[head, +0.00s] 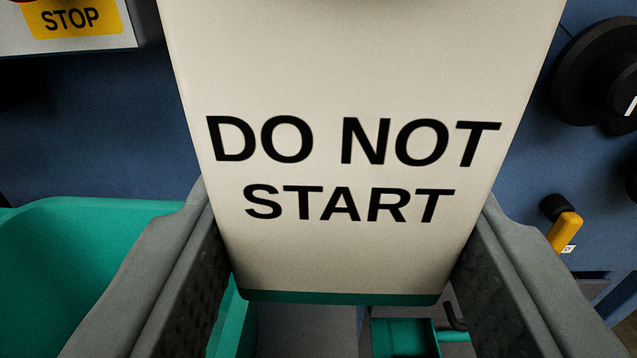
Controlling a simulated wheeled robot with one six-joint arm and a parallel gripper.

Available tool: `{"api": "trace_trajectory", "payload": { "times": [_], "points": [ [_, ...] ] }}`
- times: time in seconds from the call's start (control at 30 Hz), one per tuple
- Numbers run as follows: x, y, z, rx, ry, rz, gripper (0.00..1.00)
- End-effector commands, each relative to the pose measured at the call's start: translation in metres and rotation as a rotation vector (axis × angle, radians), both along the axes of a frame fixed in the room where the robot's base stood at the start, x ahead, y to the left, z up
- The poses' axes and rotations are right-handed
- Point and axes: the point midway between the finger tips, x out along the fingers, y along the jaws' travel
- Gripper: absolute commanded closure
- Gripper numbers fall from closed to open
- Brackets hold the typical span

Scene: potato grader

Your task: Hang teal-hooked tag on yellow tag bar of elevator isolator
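A cream tag (340,250) reading "DO NOT START", with a teal band along its bottom edge, fills the middle of the view. My gripper (343,200) is shut on it, one grey finger against each side edge. The tag's top runs out of the picture, so its hook is not in view. I cannot make out a yellow tag bar. A black round fitting (590,65), partly cut off at the upper right, may be a switch; I cannot tell whether it is the elevator isolator.
A blue panel (90,130) stands behind the tag. A grey box with a yellow STOP label (75,18) is at the upper left. A teal bin (90,235) is at lower left, a smaller teal tray (400,338) below. A yellow handle (565,232) is at right.

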Motion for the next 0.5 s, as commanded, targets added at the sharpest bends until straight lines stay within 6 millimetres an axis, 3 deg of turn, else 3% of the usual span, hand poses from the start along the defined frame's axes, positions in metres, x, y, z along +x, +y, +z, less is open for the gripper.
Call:
{"api": "trace_trajectory", "payload": {
  "times": [0.5],
  "points": [
    [0.034, 0.000, 0.000, 0.000, 0.000, 0.000, 0.70]
  ]
}}
